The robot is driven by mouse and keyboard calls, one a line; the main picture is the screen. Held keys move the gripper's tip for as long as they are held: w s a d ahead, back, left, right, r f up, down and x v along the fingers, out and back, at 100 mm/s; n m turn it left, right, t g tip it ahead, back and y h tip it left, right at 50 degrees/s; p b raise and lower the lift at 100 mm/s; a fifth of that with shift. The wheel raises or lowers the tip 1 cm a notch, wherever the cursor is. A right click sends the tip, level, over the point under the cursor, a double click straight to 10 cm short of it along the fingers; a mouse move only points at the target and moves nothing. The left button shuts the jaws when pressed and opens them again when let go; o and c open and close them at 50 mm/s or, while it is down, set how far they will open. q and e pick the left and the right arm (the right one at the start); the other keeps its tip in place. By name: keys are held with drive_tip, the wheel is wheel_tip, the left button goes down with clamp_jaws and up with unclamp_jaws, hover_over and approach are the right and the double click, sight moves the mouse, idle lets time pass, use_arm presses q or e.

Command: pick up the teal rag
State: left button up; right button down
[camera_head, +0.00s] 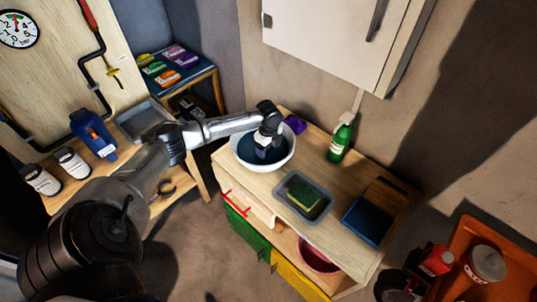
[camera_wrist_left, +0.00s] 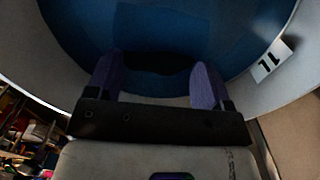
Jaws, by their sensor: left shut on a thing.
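A white bowl (camera_head: 290,160) stands on the wooden counter, and its inside shows dark blue-teal. My left gripper (camera_head: 264,152) reaches down into this bowl from the left. In the left wrist view, the two purple fingertips (camera_wrist_left: 155,82) point into the dark blue-teal contents (camera_wrist_left: 150,25). A dark fold between the fingertips (camera_wrist_left: 155,62) appears to be the teal rag, gripped inside the bowl. Its edges are hard to tell from the rest of the blue. The bowl's wall carries a "1L" label (camera_wrist_left: 271,61). My right gripper is not in view.
On the counter (camera_head: 262,190), a grey tray holds a green and yellow sponge (camera_head: 303,196). A green bottle (camera_head: 340,143), a purple item (camera_head: 295,123) and a flat blue item (camera_head: 367,220) are around it. A white cabinet (camera_head: 330,35) hangs above.

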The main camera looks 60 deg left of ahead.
use_arm(q)
drive_tip(key=shift+c, duration=1.1)
drive_tip(key=shift+r, duration=0.15)
